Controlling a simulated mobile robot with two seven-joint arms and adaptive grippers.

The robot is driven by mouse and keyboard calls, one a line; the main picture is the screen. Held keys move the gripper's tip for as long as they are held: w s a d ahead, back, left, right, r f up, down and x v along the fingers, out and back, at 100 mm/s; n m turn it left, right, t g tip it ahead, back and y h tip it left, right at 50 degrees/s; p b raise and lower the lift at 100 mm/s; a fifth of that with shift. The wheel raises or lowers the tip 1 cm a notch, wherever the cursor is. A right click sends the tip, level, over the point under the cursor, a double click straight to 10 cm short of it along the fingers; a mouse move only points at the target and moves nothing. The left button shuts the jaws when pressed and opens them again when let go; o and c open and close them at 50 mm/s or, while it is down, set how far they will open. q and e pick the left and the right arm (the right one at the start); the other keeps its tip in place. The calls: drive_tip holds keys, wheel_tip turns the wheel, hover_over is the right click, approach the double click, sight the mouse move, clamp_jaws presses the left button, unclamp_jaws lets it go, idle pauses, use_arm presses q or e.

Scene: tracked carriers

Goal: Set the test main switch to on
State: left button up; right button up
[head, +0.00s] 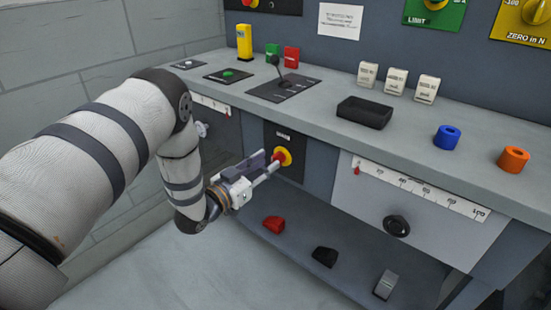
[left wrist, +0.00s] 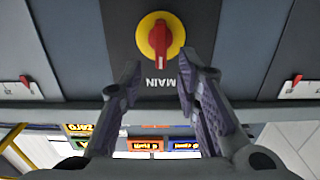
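The main switch (head: 285,157) is a red handle on a yellow round disc, set on a dark panel in the front of the bench. In the left wrist view the switch (left wrist: 160,38) shows close, above the upside-down word MAIN, with its red handle lying in line with the label and its narrow end towards it. My left gripper (head: 270,162) is in front of the switch. In the left wrist view its two fingers (left wrist: 159,80) are apart with nothing between them, and the handle is beyond their tips. My right gripper is not in view.
Over the switch, the bench top (head: 330,123) carries a black lever (head: 278,68), a black tray (head: 364,112) and blue (head: 447,137) and orange (head: 514,159) rings. A scale drawer (head: 410,200) with a black knob is to the right. Red, black and grey pieces lie on the lower shelf.

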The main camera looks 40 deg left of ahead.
sight(272, 159)
use_arm(q)
drive_tip(key=w, duration=0.4)
drive_tip(key=shift+w+d, duration=0.15)
drive_tip(key=shift+w, duration=0.05)
clamp_jaws()
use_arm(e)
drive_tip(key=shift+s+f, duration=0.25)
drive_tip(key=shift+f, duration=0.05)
use_arm(q)
drive_tip(key=shift+m, duration=0.3)
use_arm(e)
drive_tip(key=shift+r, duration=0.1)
use_arm(q)
drive_tip(key=m, duration=0.3)
drive_tip(key=shift+s+d+p, duration=0.1)
drive_tip(key=shift+d+p, duration=0.25)
drive_tip(key=m, duration=0.4)
drive_tip(key=m+p, duration=0.1)
drive_tip(key=m, duration=0.1)
drive_tip(key=shift+d+f, duration=0.3)
drive_tip(key=m, duration=0.3)
drive_tip(key=shift+d+f+m, duration=0.2)
drive_tip(key=shift+f+m, duration=0.3)
drive_tip(key=shift+m, duration=0.9)
drive_tip(key=shift+f+m, duration=0.15)
drive_tip(key=shift+m, duration=0.95)
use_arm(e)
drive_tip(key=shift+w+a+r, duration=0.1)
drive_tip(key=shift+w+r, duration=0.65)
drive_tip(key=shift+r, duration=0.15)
